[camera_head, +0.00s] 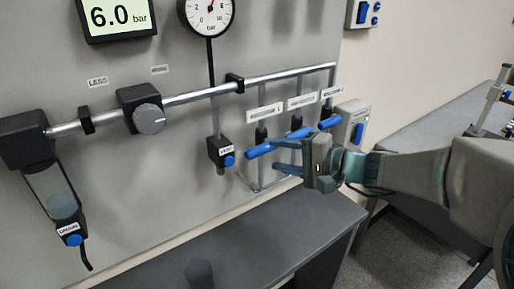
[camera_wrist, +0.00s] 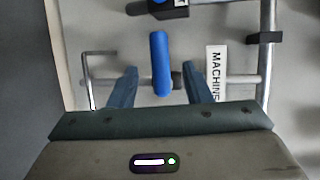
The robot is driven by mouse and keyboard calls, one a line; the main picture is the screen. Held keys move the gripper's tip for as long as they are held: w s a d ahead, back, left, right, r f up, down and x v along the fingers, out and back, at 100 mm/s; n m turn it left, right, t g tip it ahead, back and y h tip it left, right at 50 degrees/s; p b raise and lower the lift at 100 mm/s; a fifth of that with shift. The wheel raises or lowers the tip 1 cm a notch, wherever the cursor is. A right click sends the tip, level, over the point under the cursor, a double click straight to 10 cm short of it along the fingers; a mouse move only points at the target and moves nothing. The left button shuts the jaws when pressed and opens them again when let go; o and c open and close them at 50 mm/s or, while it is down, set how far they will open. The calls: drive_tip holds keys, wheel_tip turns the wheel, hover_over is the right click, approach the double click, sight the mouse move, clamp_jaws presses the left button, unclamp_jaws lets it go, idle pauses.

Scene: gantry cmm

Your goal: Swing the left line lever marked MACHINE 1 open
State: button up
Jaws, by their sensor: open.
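The left line lever (camera_head: 261,151) is a blue bar on a black valve body, lying crosswise to its thin vertical pipe. It also shows in the wrist view (camera_wrist: 161,62), between my two fingers with a gap on each side. Its white label (camera_head: 264,113) is above it; in the wrist view the label (camera_wrist: 214,73) reads "MACHINE", its number hidden. My gripper (camera_head: 276,155) is open at the lever, fingers pointing at the panel, one above and one below the bar. Nothing is held.
Two more blue levers, the middle one (camera_head: 299,132) and the right one (camera_head: 329,122), are close by to the right. A blue-knobbed black valve (camera_head: 221,153) is just left. A grey bench (camera_head: 260,240) lies below. A switch box (camera_head: 352,125) is at right.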

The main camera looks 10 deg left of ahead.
sight(263, 152)
drive_tip(key=p+x, duration=0.1)
drive_tip(key=x, duration=0.6)
clamp_jaws()
